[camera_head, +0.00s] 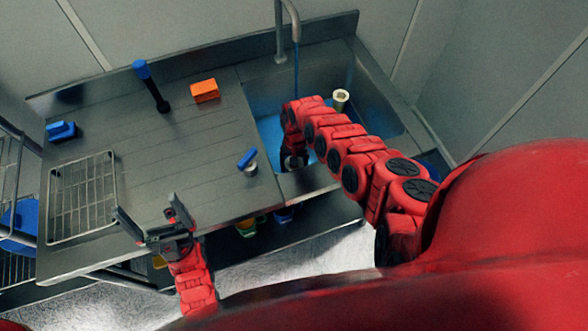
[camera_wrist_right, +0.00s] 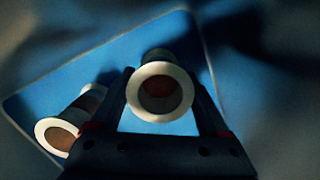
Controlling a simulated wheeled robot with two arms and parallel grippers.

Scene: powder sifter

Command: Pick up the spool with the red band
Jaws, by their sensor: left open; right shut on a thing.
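In the right wrist view a pale spool (camera_wrist_right: 160,92) with a wide white rim and a reddish-brown hollow stands between the fingers of my right gripper (camera_wrist_right: 165,95), which is shut on it. A second pale spool (camera_wrist_right: 68,122) lies tilted just left of the gripper. The bands on both are too dark to make out. In the head view my right gripper (camera_head: 293,162) is low in the sink, near its front edge, and mostly hides what it holds. A cream spool (camera_head: 340,97) stands at the sink's back right. My left gripper (camera_head: 147,207) is open and empty above the counter's front edge.
The steel sink (camera_head: 385,115) has a blue bottom and a tap (camera_head: 296,25) behind. On the counter (camera_head: 195,150) are an orange block (camera_head: 205,91), a blue-topped black brush (camera_head: 150,85), a blue sponge-like block (camera_head: 60,130), a wire rack (camera_head: 82,198) and a small blue-and-white item (camera_head: 248,160).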

